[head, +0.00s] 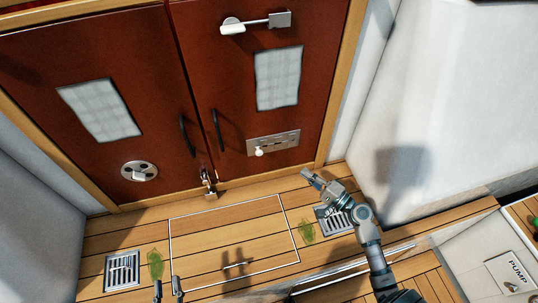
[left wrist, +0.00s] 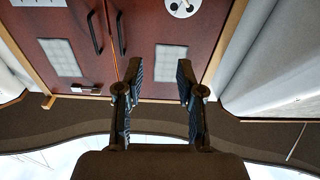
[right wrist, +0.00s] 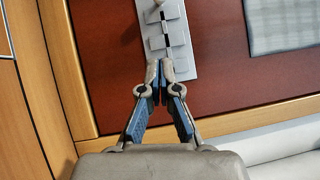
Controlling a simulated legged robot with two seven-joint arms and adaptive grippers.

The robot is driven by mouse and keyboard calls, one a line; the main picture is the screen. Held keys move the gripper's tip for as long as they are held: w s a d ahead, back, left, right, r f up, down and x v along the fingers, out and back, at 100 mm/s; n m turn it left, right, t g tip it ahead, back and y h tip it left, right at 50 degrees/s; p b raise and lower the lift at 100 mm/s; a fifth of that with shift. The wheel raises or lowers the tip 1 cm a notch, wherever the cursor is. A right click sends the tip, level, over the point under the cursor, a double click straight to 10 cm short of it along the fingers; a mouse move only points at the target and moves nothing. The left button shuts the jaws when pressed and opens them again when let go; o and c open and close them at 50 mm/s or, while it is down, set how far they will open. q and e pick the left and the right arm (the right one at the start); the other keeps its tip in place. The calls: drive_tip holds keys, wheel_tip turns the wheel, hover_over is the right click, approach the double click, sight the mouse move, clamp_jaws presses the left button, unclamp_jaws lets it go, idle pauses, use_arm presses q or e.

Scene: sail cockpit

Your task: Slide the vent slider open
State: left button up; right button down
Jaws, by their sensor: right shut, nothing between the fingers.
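The vent slider (head: 281,142) is a slim silver plate with slots, low on the right red door. Its small pale knob (head: 259,151) sits near the plate's left end. In the right wrist view the plate (right wrist: 178,45) runs up from beyond my fingertips, with the knob near the top edge. My right gripper (head: 307,176) is shut and empty, below and right of the plate in the head view. I cannot tell its exact distance from the plate. My left gripper (head: 168,291) is low in the head view; in the left wrist view its fingers (left wrist: 153,72) are spread and empty.
A round vent (head: 139,171) is on the left door. The wooden floor holds a framed hatch (head: 230,230) and two drain grates (head: 122,270). A white wall stands at right.

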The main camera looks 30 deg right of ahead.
approach(259, 149)
drive_tip(key=w+d, duration=0.2)
drive_tip(key=w, duration=0.2)
drive_tip(key=shift+w+a+f+p, duration=0.1)
drive_tip(key=shift+w+a+p, duration=0.15)
drive_tip(key=shift+a, duration=0.15)
drive_tip(key=shift+w+a+f+p, duration=0.1)
drive_tip(key=shift+a+p, duration=0.15)
drive_tip(key=shift+a, duration=0.15)
drive_tip(key=shift+w+a, duration=0.15)
drive_tip(key=shift+a, duration=0.4)
use_arm(q)
drive_tip(key=f+g, duration=0.1)
drive_tip(key=a+f+g, duration=0.1)
drive_tip(key=f, duration=0.1)
drive_tip(key=shift+s+y, duration=0.15)
drive_tip(key=shift+y, duration=0.15)
use_arm(e)
drive_tip(key=shift+w+a, duration=0.1)
drive_tip(key=shift+a, duration=0.1)
drive_tip(key=shift+d, duration=0.1)
